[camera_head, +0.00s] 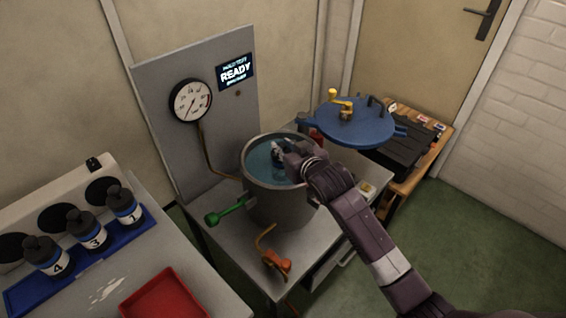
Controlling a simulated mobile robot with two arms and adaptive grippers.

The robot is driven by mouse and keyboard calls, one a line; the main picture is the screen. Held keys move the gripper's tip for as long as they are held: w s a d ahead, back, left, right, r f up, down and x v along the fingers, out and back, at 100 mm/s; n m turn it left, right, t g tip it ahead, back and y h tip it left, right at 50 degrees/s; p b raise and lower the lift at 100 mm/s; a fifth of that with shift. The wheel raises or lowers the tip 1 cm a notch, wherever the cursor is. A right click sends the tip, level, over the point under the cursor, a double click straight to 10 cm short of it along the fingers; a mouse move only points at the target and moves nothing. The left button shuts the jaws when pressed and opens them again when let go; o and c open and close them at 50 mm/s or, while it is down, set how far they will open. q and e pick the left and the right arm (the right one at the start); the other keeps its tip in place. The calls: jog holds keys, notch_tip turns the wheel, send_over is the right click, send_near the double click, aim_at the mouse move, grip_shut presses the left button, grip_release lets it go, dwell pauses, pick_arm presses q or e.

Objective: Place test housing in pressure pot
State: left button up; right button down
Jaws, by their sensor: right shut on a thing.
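The pressure pot (258,205) is a grey round vessel standing open on a grey bench, with bluish water inside. My right arm reaches in from the lower right, and my right gripper (287,157) is over the pot's mouth. It is shut on a small dark test housing (277,154) with a pale band, partly hidden by the gripper. The housing is inside the rim, at or near the water; I cannot tell if it touches the bottom. Other black housings marked 4 (45,257), 3 (87,230) and 1 (124,206) stand on a blue tray at left. My left gripper is out of view.
The blue lid (352,128) is off to the pot's right, with a yellow handle. A green handle (230,208) and orange lever (275,262) stick out near the pot. A gauge (190,101) and READY display (236,72) are on the panel behind. A red tray (165,298) lies front left.

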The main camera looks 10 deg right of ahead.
aim_at(285, 181)
jog(key=shift+f, duration=1.1)
notch_tip(285, 181, down, 4)
jog(key=shift+r, duration=0.25)
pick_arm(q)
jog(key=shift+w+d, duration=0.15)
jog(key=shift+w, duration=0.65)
pick_arm(e)
jog(key=shift+f, duration=0.1)
jog(key=c, duration=1.7)
grip_release()
jog(key=shift+f, duration=0.15)
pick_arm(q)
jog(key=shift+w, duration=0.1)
pick_arm(e)
jog(key=shift+s+d+r, duration=0.1)
jog(key=shift+s+r, duration=0.1)
jog(key=shift+s, duration=0.35)
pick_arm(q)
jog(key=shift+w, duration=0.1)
pick_arm(e)
jog(key=v, duration=1.1)
